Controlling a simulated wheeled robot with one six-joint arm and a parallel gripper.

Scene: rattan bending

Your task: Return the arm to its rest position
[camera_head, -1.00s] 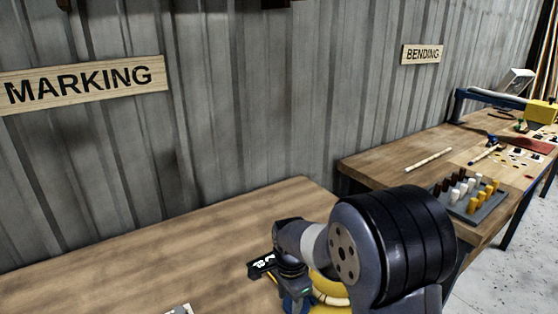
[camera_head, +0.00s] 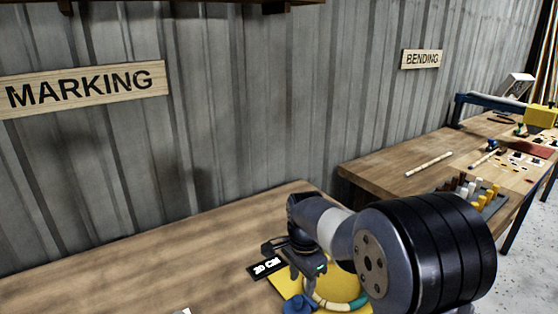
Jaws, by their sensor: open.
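My gripper (camera_head: 305,272) hangs at the end of my folded arm, above the front right part of the marking table (camera_head: 130,262). Its jaws are small and partly hidden in this view; it looks open, with nothing seen between them. Below and beside it is a yellow board (camera_head: 287,284) with a yellow ring (camera_head: 338,287) that has teal and white parts. A black label reading "20 CM" (camera_head: 267,267) lies at the board's left. A blue piece (camera_head: 298,303) is at the bottom edge. My arm hides the board's right side.
The marking table's left is mostly clear.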

